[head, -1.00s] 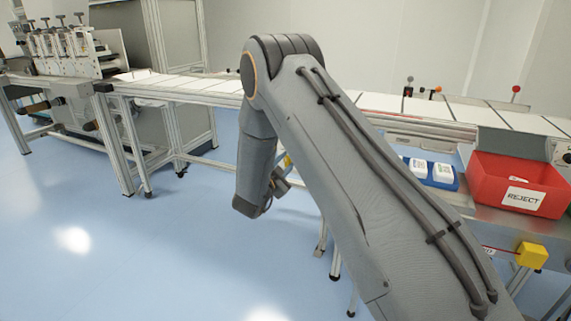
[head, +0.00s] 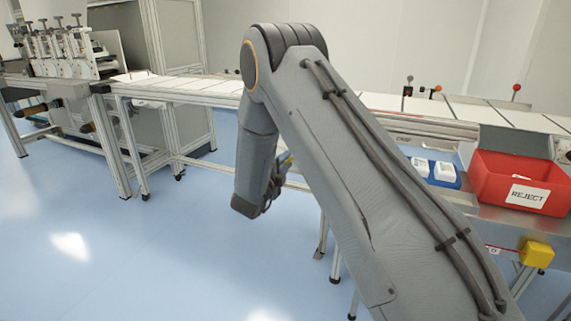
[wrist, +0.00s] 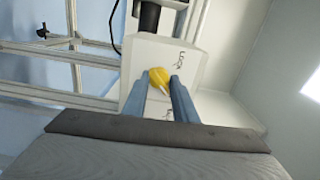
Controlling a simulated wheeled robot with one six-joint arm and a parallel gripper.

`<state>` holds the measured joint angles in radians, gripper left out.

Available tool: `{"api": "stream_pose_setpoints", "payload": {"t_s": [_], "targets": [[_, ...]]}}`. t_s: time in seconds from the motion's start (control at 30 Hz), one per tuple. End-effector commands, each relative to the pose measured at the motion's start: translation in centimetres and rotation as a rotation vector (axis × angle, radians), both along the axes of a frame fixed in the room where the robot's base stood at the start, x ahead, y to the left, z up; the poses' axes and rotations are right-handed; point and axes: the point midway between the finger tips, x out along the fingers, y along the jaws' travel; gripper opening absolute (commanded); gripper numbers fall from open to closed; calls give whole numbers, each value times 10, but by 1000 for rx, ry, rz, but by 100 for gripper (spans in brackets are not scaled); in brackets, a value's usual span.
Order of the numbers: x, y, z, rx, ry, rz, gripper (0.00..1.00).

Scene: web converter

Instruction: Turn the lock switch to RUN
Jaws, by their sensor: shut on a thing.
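The lock switch shows in the wrist view as a yellow knob (wrist: 158,76) on the face of a white box (wrist: 190,62). Small dark marks sit on the box on two sides of the knob, too small to read. My gripper (wrist: 165,84) has its two blue-grey fingers shut on the knob, one on each side. A pale pointer or slot shows on the knob between the fingers. In the head view my gripper (head: 285,161) is mostly hidden behind my arm, and the switch cannot be made out there.
Metal frame legs and rails stand around the box. In the head view a red REJECT bin (head: 515,182), a blue tray (head: 444,178) with white packs and a yellow box (head: 537,253) are at the right. The blue floor (head: 120,240) at the left is clear.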

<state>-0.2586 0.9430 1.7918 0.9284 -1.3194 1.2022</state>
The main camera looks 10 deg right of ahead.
Motion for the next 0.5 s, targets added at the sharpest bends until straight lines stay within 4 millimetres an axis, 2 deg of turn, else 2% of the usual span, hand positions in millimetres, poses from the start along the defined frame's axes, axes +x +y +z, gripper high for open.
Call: {"api": "stream_pose_setpoints", "payload": {"t_s": [0.5], "targets": [[-1,1,-4,53,-30,2,4]]}}
